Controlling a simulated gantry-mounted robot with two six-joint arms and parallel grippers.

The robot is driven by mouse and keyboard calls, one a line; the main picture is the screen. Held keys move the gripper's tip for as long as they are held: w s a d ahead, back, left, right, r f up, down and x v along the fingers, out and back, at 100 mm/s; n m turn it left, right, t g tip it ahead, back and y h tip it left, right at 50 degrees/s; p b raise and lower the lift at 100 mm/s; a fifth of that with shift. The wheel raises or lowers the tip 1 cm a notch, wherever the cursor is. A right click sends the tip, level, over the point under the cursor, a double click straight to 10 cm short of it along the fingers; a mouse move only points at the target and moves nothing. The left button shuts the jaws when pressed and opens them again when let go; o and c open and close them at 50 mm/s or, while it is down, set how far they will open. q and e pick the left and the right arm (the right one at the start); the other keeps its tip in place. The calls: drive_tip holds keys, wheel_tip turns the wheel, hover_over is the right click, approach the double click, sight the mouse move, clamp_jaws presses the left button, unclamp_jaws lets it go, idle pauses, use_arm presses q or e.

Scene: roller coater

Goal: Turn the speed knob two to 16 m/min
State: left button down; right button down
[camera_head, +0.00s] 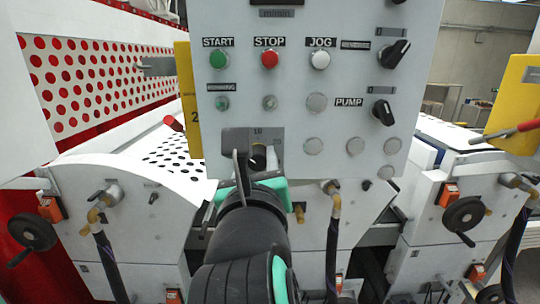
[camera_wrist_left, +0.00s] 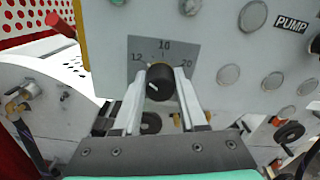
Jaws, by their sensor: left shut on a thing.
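The speed knob (camera_wrist_left: 160,80) is a black round knob with a small white mark, set on a grey dial plate (camera_wrist_left: 178,54) with numbers around its top; 12 is at the left and 20 at the right. My left gripper (camera_wrist_left: 160,88) has one finger on each side of the knob and is shut on it. In the head view the left gripper (camera_head: 257,157) reaches the lower part of the panel and hides much of the dial plate (camera_head: 262,133). The white mark shows low on the knob's face; which number the knob points to is unclear. My right gripper is out of view.
The grey control panel (camera_head: 228,130) also carries a green START button (camera_head: 218,59), a red STOP button (camera_head: 269,59), a white JOG button (camera_head: 320,59) and two black switches at the right. White machine housings with handwheels (camera_head: 464,214) stand below.

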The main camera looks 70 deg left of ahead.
use_arm(q)
drive_tip(key=m+p, duration=0.3)
drive_tip(key=m, duration=0.1)
drive_tip(key=shift+r, duration=0.25)
drive_tip(key=m+p, duration=0.4)
drive_tip(key=shift+w+p, duration=0.1)
drive_tip(key=shift+p, duration=0.3)
drive_tip(key=shift+f+m+p, duration=0.2)
drive_tip(key=shift+m+p, duration=1.05)
drive_tip(key=shift+m, duration=0.05)
drive_tip(key=shift+c, duration=2.4)
unclamp_jaws()
drive_tip(key=shift+f, duration=0.1)
drive_tip(key=shift+d, duration=0.1)
